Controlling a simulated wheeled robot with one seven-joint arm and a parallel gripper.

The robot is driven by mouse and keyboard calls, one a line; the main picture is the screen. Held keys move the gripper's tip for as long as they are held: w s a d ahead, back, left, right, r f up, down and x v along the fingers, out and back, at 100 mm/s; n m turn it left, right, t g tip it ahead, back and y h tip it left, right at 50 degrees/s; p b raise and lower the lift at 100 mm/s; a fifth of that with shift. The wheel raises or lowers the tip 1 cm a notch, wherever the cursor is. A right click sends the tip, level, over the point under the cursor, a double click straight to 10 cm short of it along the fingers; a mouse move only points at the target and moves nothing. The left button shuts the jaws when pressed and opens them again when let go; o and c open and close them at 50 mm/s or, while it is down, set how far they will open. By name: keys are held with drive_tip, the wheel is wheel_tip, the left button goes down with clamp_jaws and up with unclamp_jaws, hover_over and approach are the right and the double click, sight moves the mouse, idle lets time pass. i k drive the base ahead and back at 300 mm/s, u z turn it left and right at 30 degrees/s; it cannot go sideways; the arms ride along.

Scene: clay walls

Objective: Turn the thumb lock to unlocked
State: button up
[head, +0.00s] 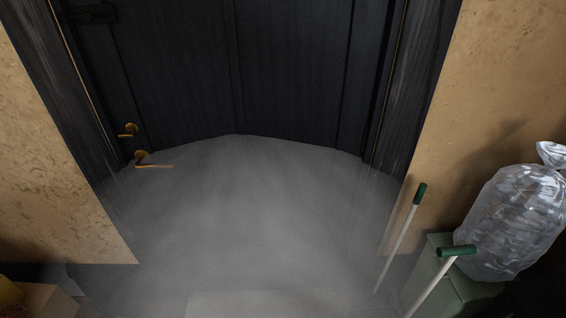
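A dark door (285,70) with vertical panel lines fills the top of the head view. On its left side is a brass lever handle (150,161) with its lever pointing right. Just above it is a smaller brass fitting (129,130), which looks like the thumb lock. It is too small and dim to tell which way its turn piece is set. My gripper is not in view, so its state does not show.
Tan clay walls flank the dark door frame (393,85). At right are a clear plastic bag (515,222), a green bin (462,292) and two green-gripped poles. A wooden box (45,300) is at lower left. The grey floor (245,215) between is clear.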

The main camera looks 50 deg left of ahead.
sight(130, 133)
drive_tip(key=u, duration=2.15)
drive_tip(key=k, duration=1.3)
drive_tip(key=u, duration=0.4)
drive_tip(key=i, duration=0.6)
drive_tip(key=u, duration=0.55)
drive_tip(key=i, duration=0.65)
drive_tip(key=z, duration=0.2)
